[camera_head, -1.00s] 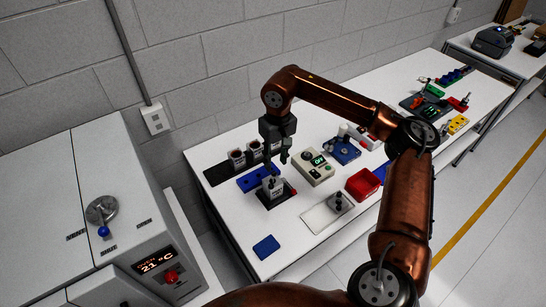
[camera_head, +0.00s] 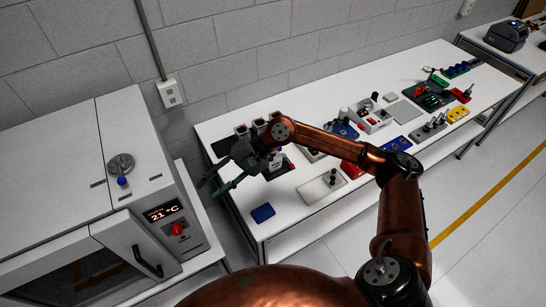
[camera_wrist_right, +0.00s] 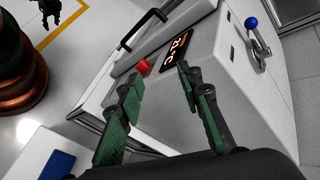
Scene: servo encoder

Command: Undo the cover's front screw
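My right gripper (camera_head: 211,190) reaches left past the table's left end, and its green-padded fingers point toward the oven. In the right wrist view its two fingers (camera_wrist_right: 159,76) are spread with nothing between them. A pale, box-like unit on a dark base (camera_head: 276,163) stands on the table just right of the gripper, partly hidden by my wrist. It looks like the servo with its cover. I cannot make out the cover's front screw in either view. My left gripper is not in view.
The oven (camera_head: 135,222) stands at left; its red button (camera_wrist_right: 143,66) shows in the wrist view. A blue pad (camera_head: 263,213) lies near the table's left end. A plate with a black knob (camera_head: 322,187) and a red box (camera_head: 350,169) are to the right.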

